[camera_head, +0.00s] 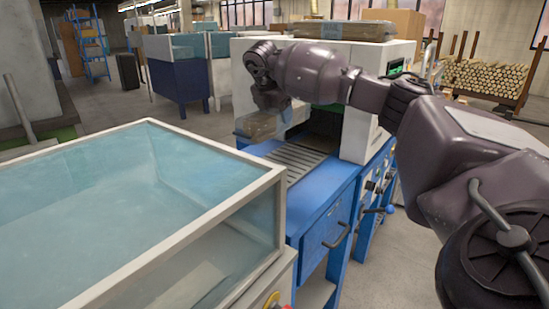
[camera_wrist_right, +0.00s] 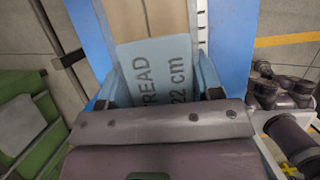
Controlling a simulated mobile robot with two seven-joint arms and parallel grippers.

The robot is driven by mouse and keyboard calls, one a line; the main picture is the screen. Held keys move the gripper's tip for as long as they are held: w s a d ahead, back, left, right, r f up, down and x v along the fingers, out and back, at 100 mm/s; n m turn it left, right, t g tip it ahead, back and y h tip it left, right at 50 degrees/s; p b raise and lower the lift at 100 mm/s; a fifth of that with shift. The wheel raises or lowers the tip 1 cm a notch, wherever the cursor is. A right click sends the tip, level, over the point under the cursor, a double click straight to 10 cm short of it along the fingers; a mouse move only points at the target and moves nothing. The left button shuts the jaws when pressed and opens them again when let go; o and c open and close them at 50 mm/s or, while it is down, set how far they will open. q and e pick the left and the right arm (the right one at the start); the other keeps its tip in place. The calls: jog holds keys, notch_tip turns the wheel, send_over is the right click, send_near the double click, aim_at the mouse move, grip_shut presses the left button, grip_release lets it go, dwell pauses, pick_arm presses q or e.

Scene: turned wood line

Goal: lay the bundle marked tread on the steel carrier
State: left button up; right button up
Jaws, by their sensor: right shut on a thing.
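My right gripper (camera_head: 268,104) reaches in from the right, over the far end of the blue line, and is shut on a wrapped bundle (camera_head: 257,125). In the right wrist view, the gripper (camera_wrist_right: 160,93) has one finger at each side of the bundle (camera_wrist_right: 155,20). Its pale blue label (camera_wrist_right: 155,65) reads "TREAD 22 cm", the first letter partly hidden. A grey slatted steel bed (camera_head: 295,157) lies in the blue frame, nearer than the bundle. I cannot tell whether this is the steel carrier. My left gripper is out of view.
A large glass-sided tank (camera_head: 120,205) fills the near left. A white machine (camera_head: 357,130) stands behind the slatted bed, with another wrapped bundle (camera_head: 335,29) on top. Blue cabinets (camera_head: 328,225) with handles stand under the bed. Floor (camera_head: 375,265) shows to their right.

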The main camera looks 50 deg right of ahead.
aim_at(264, 115)
notch_tip(264, 115, down, 12)
jog(key=shift+f+b, duration=0.25)
jog(key=shift+b, duration=0.6)
jog(key=shift+r, duration=0.1)
jog(key=o, duration=1.1)
jog(key=shift+f, duration=0.2)
jog(key=shift+o, duration=0.2)
jog(key=p+v, duration=0.2)
jog(key=v, duration=1)
jog(key=shift+a+r, duration=0.1)
jog(key=shift+r, duration=0.1)
